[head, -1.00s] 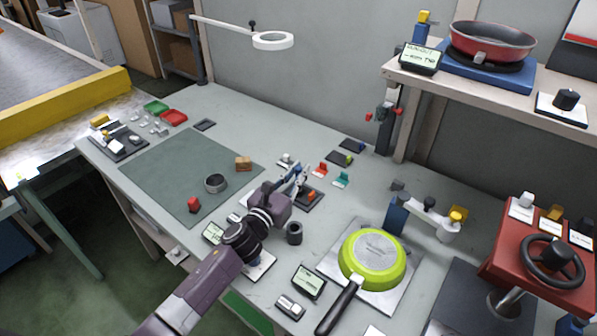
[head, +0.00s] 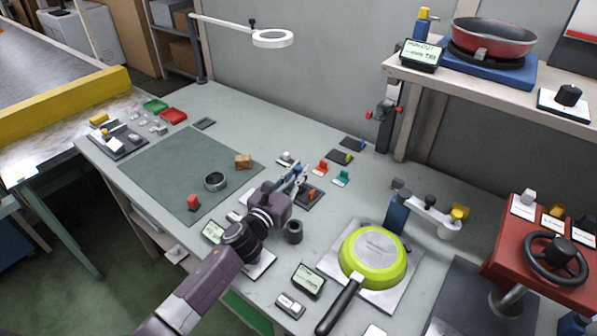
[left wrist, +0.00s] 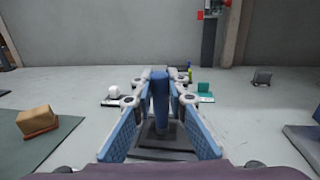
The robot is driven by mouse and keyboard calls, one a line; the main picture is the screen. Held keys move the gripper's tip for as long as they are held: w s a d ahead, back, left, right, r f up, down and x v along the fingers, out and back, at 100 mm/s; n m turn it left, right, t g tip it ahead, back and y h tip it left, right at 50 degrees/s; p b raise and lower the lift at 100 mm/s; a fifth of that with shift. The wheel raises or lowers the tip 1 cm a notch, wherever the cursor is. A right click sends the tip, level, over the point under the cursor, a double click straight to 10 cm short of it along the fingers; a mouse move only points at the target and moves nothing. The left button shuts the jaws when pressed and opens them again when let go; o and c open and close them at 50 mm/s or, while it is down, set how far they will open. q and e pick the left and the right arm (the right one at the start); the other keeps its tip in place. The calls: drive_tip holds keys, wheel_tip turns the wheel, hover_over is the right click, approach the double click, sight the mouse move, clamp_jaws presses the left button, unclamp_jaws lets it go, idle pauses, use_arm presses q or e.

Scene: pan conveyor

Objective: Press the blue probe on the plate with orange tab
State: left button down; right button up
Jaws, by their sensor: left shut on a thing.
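My left gripper (head: 299,174) is over the middle of the bench. In the left wrist view its blue-padded fingers (left wrist: 160,100) are shut on the upright blue probe (left wrist: 160,92). In the head view the fingers mostly hide the probe. A dark plate with an orange tab (head: 311,194) lies on the bench just right of the gripper. I cannot tell whether the probe touches a plate. My right gripper is not in view.
Red (head: 320,168) and teal (head: 342,178) pieces stand close behind the gripper. Dark plates with a green tab (head: 349,159) and a blue tab (head: 361,147) lie farther back. The green mat's (head: 165,165) left part is clear.

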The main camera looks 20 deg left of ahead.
use_arm(q)
drive_tip(key=shift+f, duration=0.1)
wheel_tip(320, 180, up, 7)
drive_tip(key=p, duration=0.6)
idle(0.4)
